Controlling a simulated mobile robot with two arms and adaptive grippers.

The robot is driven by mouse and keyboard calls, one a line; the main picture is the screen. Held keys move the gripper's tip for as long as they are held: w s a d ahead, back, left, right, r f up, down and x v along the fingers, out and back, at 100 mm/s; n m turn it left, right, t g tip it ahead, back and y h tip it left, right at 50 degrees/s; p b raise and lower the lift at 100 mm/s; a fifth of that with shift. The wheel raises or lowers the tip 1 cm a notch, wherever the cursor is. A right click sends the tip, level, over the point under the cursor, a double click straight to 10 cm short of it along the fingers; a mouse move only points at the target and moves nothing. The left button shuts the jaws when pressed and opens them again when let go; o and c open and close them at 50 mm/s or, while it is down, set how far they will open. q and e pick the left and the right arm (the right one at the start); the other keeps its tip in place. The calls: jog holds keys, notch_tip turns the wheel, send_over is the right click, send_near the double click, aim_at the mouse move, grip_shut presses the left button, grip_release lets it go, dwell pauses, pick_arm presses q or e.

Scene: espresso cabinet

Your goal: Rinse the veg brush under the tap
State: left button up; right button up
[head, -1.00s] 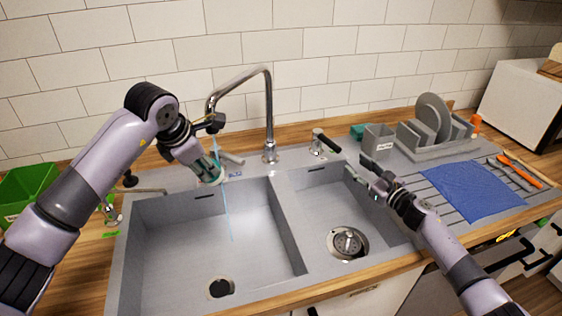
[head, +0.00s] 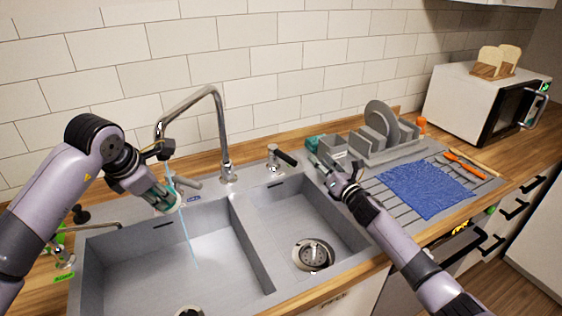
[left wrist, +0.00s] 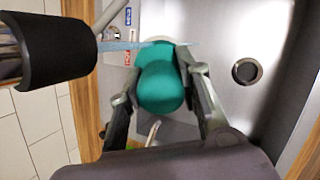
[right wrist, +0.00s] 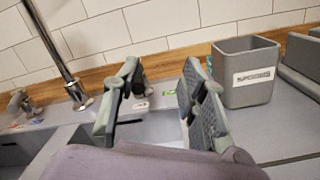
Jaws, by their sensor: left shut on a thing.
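My left gripper (head: 172,200) is shut on the veg brush (left wrist: 160,82), whose teal-green body shows between the fingers in the left wrist view. It holds the brush beside the water stream, under the spout of the tap (head: 222,130), over the left sink basin (head: 215,250). A thin blue stream (head: 190,240) falls past the gripper into the basin. In the left wrist view the stream (left wrist: 120,45) runs from the dark spout to the brush's edge. My right gripper (right wrist: 152,100) is open and empty, above the rim behind the right basin.
A grey caddy (right wrist: 246,72) stands close to the right gripper. A dish rack (head: 385,140) with plates, a blue cloth (head: 425,190) and orange utensils (head: 465,165) are at the right. A black-handled lever (head: 284,158) stands behind the basins. The right basin (head: 290,225) is empty.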

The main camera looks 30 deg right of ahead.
jog(key=r+m+h, duration=0.1)
jog(key=m+h, duration=0.1)
jog(key=m, duration=0.4)
jog(key=m+g+y, duration=0.2)
jog(key=m+g, duration=0.3)
jog(key=m, duration=1.2)
send_near(288, 160)
jog(key=x, duration=1.1)
jog(key=shift+w+d+f, duration=0.2)
jog(key=shift+d+f, duration=0.05)
jog(key=shift+d, duration=0.05)
jog(key=shift+t, duration=0.3)
grip_shut()
